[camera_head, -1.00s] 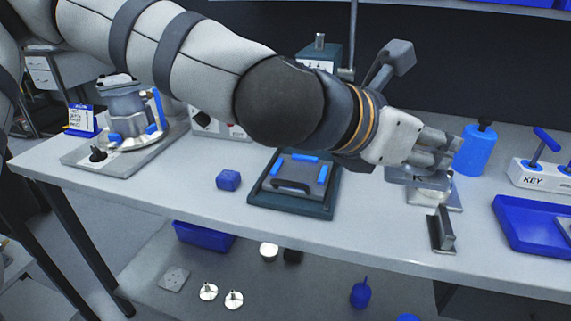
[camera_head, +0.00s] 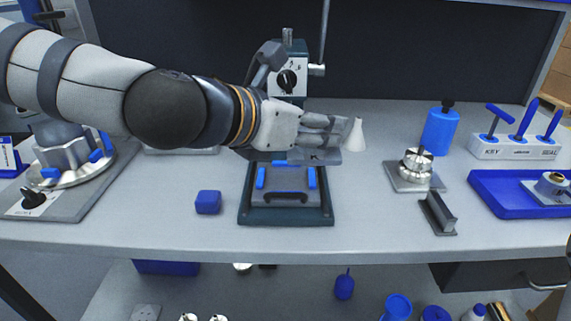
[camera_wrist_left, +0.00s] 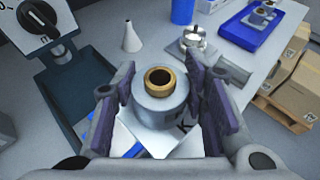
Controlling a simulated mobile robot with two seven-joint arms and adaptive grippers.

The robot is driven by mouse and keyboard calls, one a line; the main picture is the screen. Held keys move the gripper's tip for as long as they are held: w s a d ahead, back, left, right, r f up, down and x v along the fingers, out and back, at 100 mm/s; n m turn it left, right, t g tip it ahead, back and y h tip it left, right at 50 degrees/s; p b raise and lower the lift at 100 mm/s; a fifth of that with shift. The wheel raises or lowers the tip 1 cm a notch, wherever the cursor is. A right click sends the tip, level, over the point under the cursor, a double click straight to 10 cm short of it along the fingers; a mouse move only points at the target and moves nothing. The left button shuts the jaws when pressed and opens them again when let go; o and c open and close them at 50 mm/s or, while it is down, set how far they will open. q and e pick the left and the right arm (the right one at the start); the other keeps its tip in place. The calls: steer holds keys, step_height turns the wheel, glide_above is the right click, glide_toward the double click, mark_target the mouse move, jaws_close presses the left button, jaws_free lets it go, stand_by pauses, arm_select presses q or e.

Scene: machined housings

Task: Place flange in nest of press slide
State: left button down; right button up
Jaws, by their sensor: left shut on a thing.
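My left gripper (camera_head: 325,128) is shut on a flange. The flange has a square pale plate marked K (camera_head: 318,157) and a grey round boss with a brass-coloured bore (camera_wrist_left: 160,82), which sits between the dark finger pads in the left wrist view. The flange is in the air, just above and behind the press slide. The press slide (camera_head: 287,214) is a dark green base carrying a grey plate with blue guides and a black handle; its nest area looks empty. In the wrist view the held flange hides most of it.
The press head with a dial (camera_head: 290,82) stands behind the slide. A blue cube (camera_head: 208,202) lies left, a white cone (camera_head: 355,135) stands close behind the fingertips, and a metal bracket (camera_head: 438,214) and blue tray (camera_head: 490,200) are right. The table front is clear.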

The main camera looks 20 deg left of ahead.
arm_select(q)
steer(key=w+a+f, duration=0.1)
steer(key=f, duration=0.1)
steer(key=w+a+f, duration=0.1)
steer(key=a, duration=0.1)
steer(key=w+a+f+b, duration=0.1)
steer(key=f, duration=0.1)
steer(key=shift+w+a+f, duration=0.25)
steer(key=shift+w+f, duration=0.05)
steer(key=shift+w, duration=0.1)
steer(key=f, duration=0.1)
steer(key=f+b, duration=0.1)
steer(key=f, duration=0.1)
steer(key=w+a+f, duration=0.1)
steer(key=shift+a+f, duration=0.1)
steer(key=shift+f, duration=0.25)
steer(key=shift+r, duration=0.15)
steer(key=shift+f+b, duration=0.25)
steer(key=shift+b, duration=0.05)
steer(key=c, duration=1)
jaws_free()
steer(key=shift+o, duration=0.2)
arm_select(e)
steer(key=shift+g, duration=0.6)
steer(key=s+f, duration=0.3)
steer(key=shift+s+f, duration=0.2)
arm_select(q)
steer(key=shift+r, duration=0.1)
